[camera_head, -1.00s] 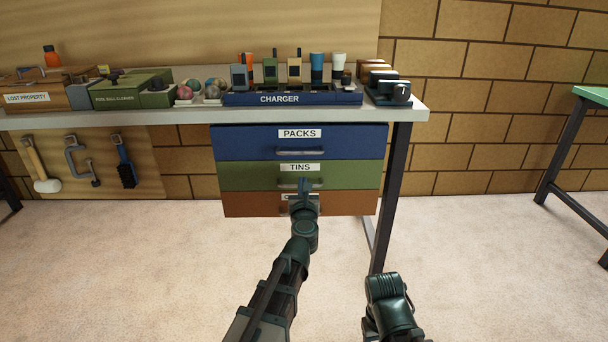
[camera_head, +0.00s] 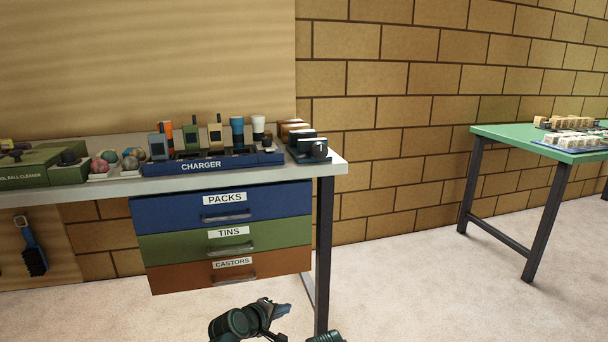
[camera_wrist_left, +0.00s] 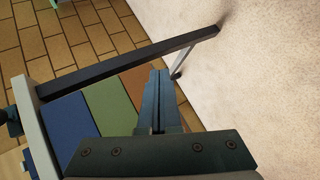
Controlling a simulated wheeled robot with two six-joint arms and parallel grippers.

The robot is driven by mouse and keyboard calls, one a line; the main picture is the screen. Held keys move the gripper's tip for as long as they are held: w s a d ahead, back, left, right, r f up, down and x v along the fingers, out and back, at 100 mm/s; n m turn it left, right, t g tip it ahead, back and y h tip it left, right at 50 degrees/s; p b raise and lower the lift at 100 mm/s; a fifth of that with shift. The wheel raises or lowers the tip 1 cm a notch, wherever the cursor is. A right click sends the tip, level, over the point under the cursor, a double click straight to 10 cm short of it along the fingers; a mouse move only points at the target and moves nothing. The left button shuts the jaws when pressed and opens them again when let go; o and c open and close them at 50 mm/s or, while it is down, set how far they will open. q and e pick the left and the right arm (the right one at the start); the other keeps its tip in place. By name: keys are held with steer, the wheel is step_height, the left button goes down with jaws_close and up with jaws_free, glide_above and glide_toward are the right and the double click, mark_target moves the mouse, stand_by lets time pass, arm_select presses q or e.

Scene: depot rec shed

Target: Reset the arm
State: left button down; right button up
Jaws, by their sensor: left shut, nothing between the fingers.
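My left gripper (camera_head: 283,310) is in front of and below the drawer unit, near the bottom edge of the head view. Its fingers are shut with nothing between them; in the left wrist view the two fingers (camera_wrist_left: 160,103) lie side by side. The gripper is apart from the drawers. The blue PACKS drawer (camera_head: 270,203), green TINS drawer (camera_head: 275,238) and brown CASTORS drawer (camera_head: 280,264) look closed. A small dark part of mine shows at the bottom edge, but my right gripper is not in view.
The bench (camera_head: 330,168) carries a charger (camera_head: 215,163) with several handsets. Its dark leg (camera_head: 324,240) stands just right of my left gripper. A green table (camera_head: 490,131) with pale blocks stands at right. The floor between them is clear.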

arm_select(q)
steer(key=s+a+f+m+g+y, duration=0.3)
steer(key=s+a+f+m+g, duration=0.2)
steer(key=s, duration=0.3)
steer(key=s+a+f+m+g+y, duration=0.3)
steer(key=s+a+f+m+g, duration=0.15)
steer(key=s+f+m, duration=0.2)
steer(key=s+d+r+m+y+p, duration=0.1)
steer(key=s+d+r+m+p, duration=0.15)
steer(key=s+d, duration=0.55)
step_height(320, 180, up, 39)
steer(key=d+p, duration=0.1)
steer(key=p, duration=3.7)
steer(key=shift+w+d+m+g, duration=0.3)
steer(key=shift+w+g, duration=0.1)
steer(key=shift+g, duration=0.05)
steer(key=shift+f, duration=0.1)
